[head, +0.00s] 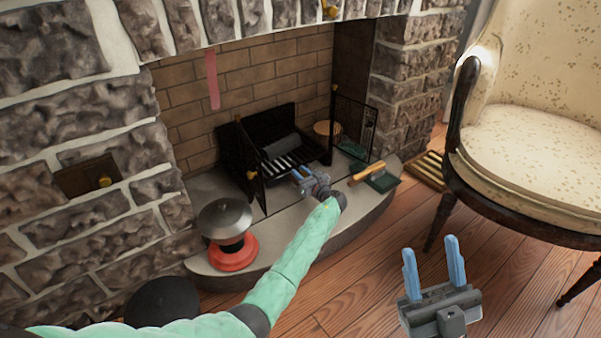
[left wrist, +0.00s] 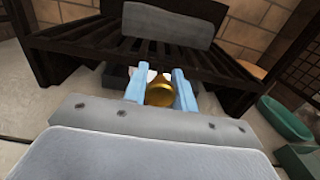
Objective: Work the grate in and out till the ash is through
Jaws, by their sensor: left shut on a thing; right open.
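The black grate (head: 296,163) stands in the fireplace, with a grey log-like block (head: 283,147) lying on its bars. In the left wrist view the bars of the grate (left wrist: 120,45) and the grey block (left wrist: 165,27) are just ahead of my gripper. My left gripper (head: 299,174) is at the front of the grate. In the left wrist view my left gripper (left wrist: 158,88) is shut on a round brass knob (left wrist: 160,94) low at the grate's front. What the knob joins to is hidden. My right gripper (head: 433,262) is open and empty above the wood floor.
Black mesh screen doors (head: 357,112) stand open either side of the grate. A red-based pot with a grey lid (head: 233,250) sits on the hearth at left. A yellow-handled brush (head: 368,172) lies at right. A cream armchair (head: 530,110) stands further right.

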